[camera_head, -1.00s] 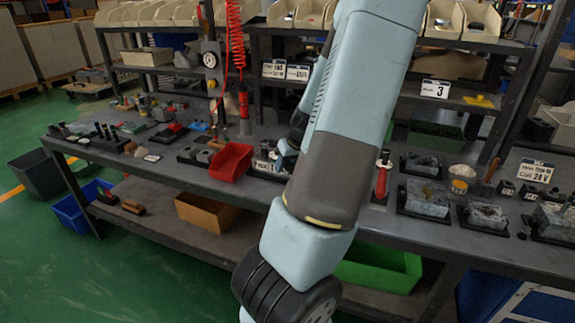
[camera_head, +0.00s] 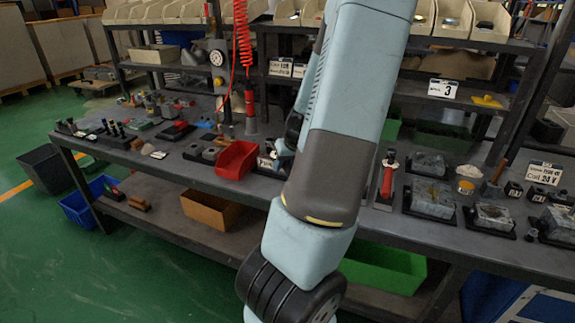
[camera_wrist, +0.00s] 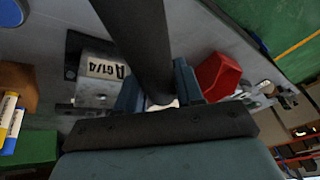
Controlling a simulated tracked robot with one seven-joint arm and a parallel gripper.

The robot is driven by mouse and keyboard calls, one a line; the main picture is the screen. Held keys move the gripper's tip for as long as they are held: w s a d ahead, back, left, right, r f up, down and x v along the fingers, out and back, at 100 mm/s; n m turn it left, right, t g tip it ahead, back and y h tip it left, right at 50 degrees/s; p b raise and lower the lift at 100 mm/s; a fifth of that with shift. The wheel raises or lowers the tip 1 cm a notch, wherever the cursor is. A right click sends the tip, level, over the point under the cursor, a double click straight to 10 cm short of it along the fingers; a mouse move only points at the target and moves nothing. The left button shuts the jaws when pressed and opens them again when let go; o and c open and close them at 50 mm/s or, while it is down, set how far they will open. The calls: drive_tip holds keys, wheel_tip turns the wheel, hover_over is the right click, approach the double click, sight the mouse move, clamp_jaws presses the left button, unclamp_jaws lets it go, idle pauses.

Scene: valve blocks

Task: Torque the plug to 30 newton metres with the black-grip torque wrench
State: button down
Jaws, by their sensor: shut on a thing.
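In the wrist view my gripper (camera_wrist: 158,84) is shut on a thick black cylindrical grip (camera_wrist: 140,35), which I take to be the black-grip torque wrench. The grip runs from the top edge down between the fingers. Its far end and any scale are out of sight. A grey metal block (camera_wrist: 97,92) with a white label reading A G1/4 lies just left of the fingers, over the grey bench. I cannot make out the plug, or whether the wrench touches the block. In the head view my arm hides my gripper and most of what is around it.
A red bin (camera_head: 237,160) stands on the bench left of my arm; it also shows in the wrist view (camera_wrist: 215,76). A red-handled tool (camera_head: 388,178) stands upright right of my arm. Several metal blocks (camera_head: 430,198) sit further right. A red coiled hose (camera_head: 242,40) hangs above.

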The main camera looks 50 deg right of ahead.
drive_tip(key=shift+w+a, duration=0.15)
drive_tip(key=shift+a, duration=0.1)
idle(0.3)
drive_tip(key=shift+w+a+m+h, duration=0.2)
drive_tip(key=shift+w+a+m, duration=0.1)
drive_tip(key=shift+a+m, duration=0.25)
drive_tip(key=shift+w+a+m+h, duration=0.25)
drive_tip(key=shift+a+m, duration=0.15)
drive_tip(key=shift+m, duration=0.15)
drive_tip(key=shift+w+a+m+h, duration=0.25)
drive_tip(key=shift+w+a+m, duration=0.55)
drive_tip(key=shift+a, duration=0.1)
drive_tip(key=shift+s+d, duration=0.1)
idle(0.3)
drive_tip(key=shift+s+d+n, duration=0.7)
drive_tip(key=shift+d+n, duration=0.1)
